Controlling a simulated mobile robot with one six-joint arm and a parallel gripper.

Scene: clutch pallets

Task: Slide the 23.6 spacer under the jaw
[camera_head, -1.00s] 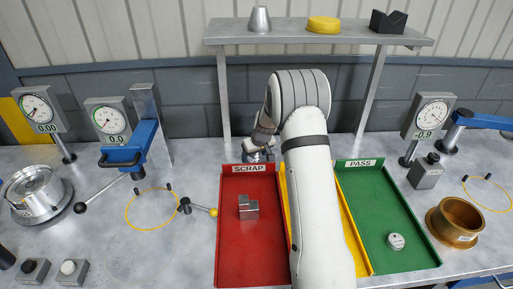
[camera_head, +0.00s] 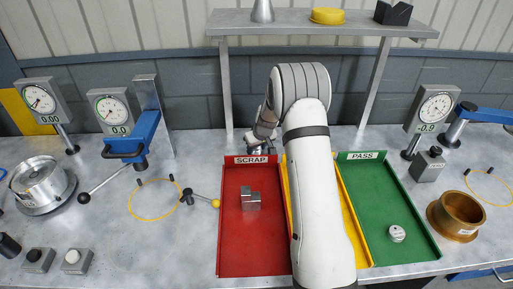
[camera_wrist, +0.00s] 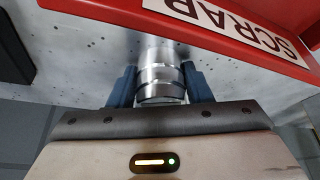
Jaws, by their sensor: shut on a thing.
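In the wrist view my gripper (camera_wrist: 160,88) is shut on a shiny silver round metal piece (camera_wrist: 159,72), with a blue finger on each side. No marking on it is readable, so I cannot tell whether it is the 23.6 spacer. In the head view my gripper (camera_head: 264,140) is small and partly hidden by my arm, just behind the red SCRAP tray. A blue jaw-like arm (camera_head: 143,138) on a steel post stands at left beside a dial reading 0.0 (camera_head: 111,111). A yellow ring (camera_head: 154,214) is marked on the bench in front of it.
The red SCRAP tray (camera_head: 234,260) holds a stepped grey block (camera_head: 250,201). The green PASS tray (camera_head: 375,200) holds a small labelled disc (camera_head: 397,234). A yellow tray (camera_head: 352,235) lies between them, mostly behind my arm. A lever with a yellow knob (camera_head: 216,203) sticks out left of SCRAP.

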